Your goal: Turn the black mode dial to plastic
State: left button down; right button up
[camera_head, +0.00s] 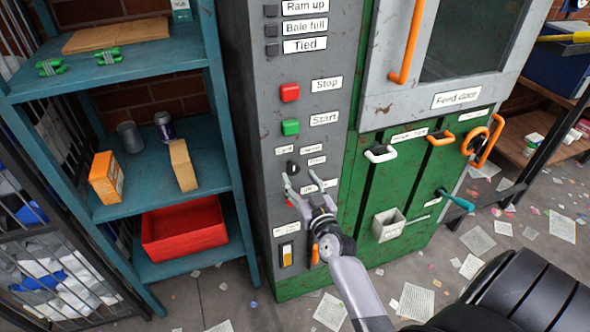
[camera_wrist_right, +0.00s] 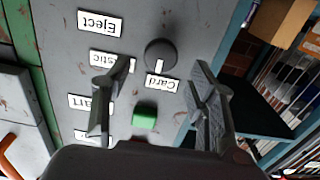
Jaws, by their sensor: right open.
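The black mode dial (camera_head: 292,167) sits on the grey control panel (camera_head: 262,110), below the green Start button. In the right wrist view the dial (camera_wrist_right: 161,54) is round, and its short white mark points toward the Card label (camera_wrist_right: 162,82). The Plastic label (camera_wrist_right: 105,58) is partly covered by a finger; the Eject label (camera_wrist_right: 99,23) is clear. My right gripper (camera_head: 308,187) is open in front of the panel, just below the dial. In the wrist view its fingertips (camera_wrist_right: 157,78) stand either side of the dial's near side, with no visible contact. My left gripper is not in view.
Red Stop (camera_head: 289,92) and green Start (camera_head: 290,127) buttons are above the dial. A green button (camera_wrist_right: 145,115) shows between the fingers in the wrist view. A teal shelf (camera_head: 165,60) with a red bin (camera_head: 184,232) stands left; the green machine with orange handles (camera_head: 406,45) is right.

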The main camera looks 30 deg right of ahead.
aim_at(294, 170)
jog(key=shift+x, duration=2.1)
jog(key=shift+c, duration=0.2)
jog(key=c, duration=1.1)
